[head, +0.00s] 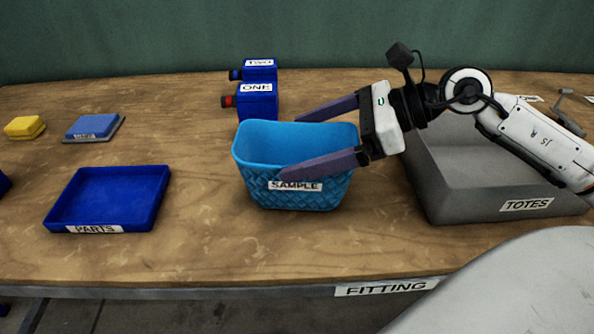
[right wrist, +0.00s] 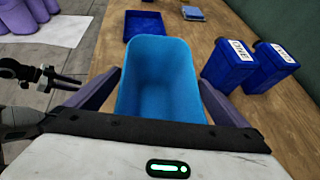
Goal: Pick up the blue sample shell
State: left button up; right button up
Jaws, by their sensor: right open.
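The blue sample shell (head: 295,197) is a light-blue open basket with a woven-pattern wall and a SAMPLE label, upright on the wooden table. In the right wrist view the shell (right wrist: 158,80) lies straight ahead, its inside empty. My right gripper (head: 290,148) is open, with one purple finger across the shell's near side and the other past its far side. In the right wrist view the fingers of the right gripper (right wrist: 160,88) flank the shell. Whether either finger touches the wall I cannot tell.
A grey TOTES bin (head: 470,205) stands right of the shell. Blue boxes ONE (head: 258,103) and TWO (head: 260,72) stand behind it. A dark-blue PARTS tray (head: 108,197), a blue block (head: 93,126) and a yellow block (head: 24,127) are at left. Table between tray and shell is clear.

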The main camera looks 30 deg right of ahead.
jog(key=shift+c, duration=0.3)
jog(key=c, duration=1)
